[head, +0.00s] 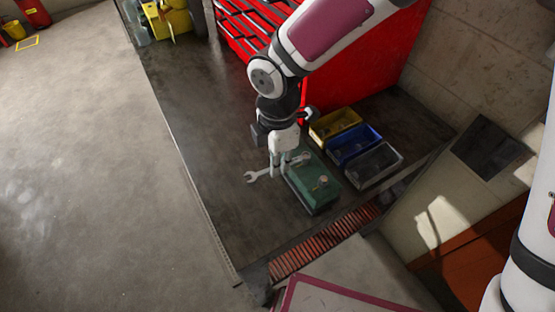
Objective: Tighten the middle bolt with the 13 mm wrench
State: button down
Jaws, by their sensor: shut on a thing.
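My gripper (279,173) points down at the left edge of a green block (318,193) on the dark bench. It is shut on a silver wrench (251,177). The wrench's open end sticks out to the left of the gripper, and its other end reaches over the block near a round bolt head (305,157). Another bolt (322,180) stands on the top of the block nearer the front. I cannot tell whether the wrench touches a bolt. The size mark on the wrench is too small to read. The gripper hides part of the block.
A yellow bin (335,122), a blue bin (355,144) and a grey bin (374,165) stand right of the block. A red tool chest (350,70) stands behind. The bench (215,125) is clear on the left. An orange-red slatted strip (325,240) runs along the front.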

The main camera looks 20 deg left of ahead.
jog(key=shift+r+p, duration=0.45)
jog(key=shift+r, duration=0.35)
jog(key=shift+r+p, duration=0.45)
jog(key=shift+r, duration=0.45)
jog(key=shift+r+p, duration=1.2)
jog(key=shift+r, duration=1.25)
